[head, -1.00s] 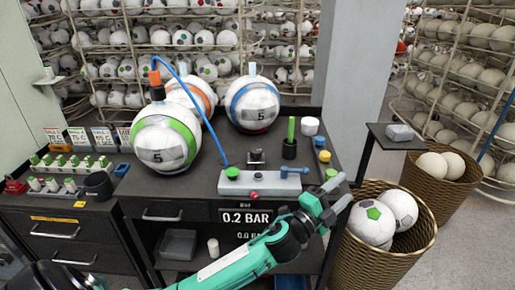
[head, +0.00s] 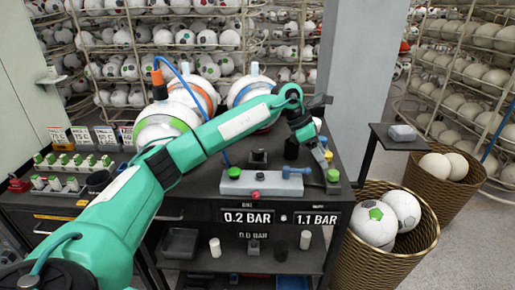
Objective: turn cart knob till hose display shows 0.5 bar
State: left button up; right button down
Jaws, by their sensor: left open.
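My left gripper (head: 322,158) hangs over the right end of the cart top, fingers pointing down, open and empty. It is just above a green knob (head: 333,175) at the cart's right front edge; I cannot tell whether it touches it. A grey block (head: 250,183) left of it carries a green button (head: 234,172), a red button (head: 256,194) and a blue handle (head: 297,170). On the cart's front, one display (head: 247,218) reads 0.2 BAR and another (head: 316,219) reads 1.1 BAR. Their small labels are not clearly legible. My right gripper is not in view.
Balls, one with a green band (head: 168,122), stand on the cart behind my left arm. Below, the shelf (head: 215,259) holds small items. A wicker basket (head: 372,262) with balls stands at the right.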

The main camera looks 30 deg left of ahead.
pick_arm(q)
jog(key=a+r+y, duration=0.4)
jog(key=a, duration=0.7)
jog(key=n+g+y, duration=0.2)
jog(key=y, duration=0.1)
send_near(257, 150)
notch_tip(257, 150, down, 9)
jog(key=p, duration=0.3)
jog(key=shift+f, duration=0.1)
jog(key=c, duration=1)
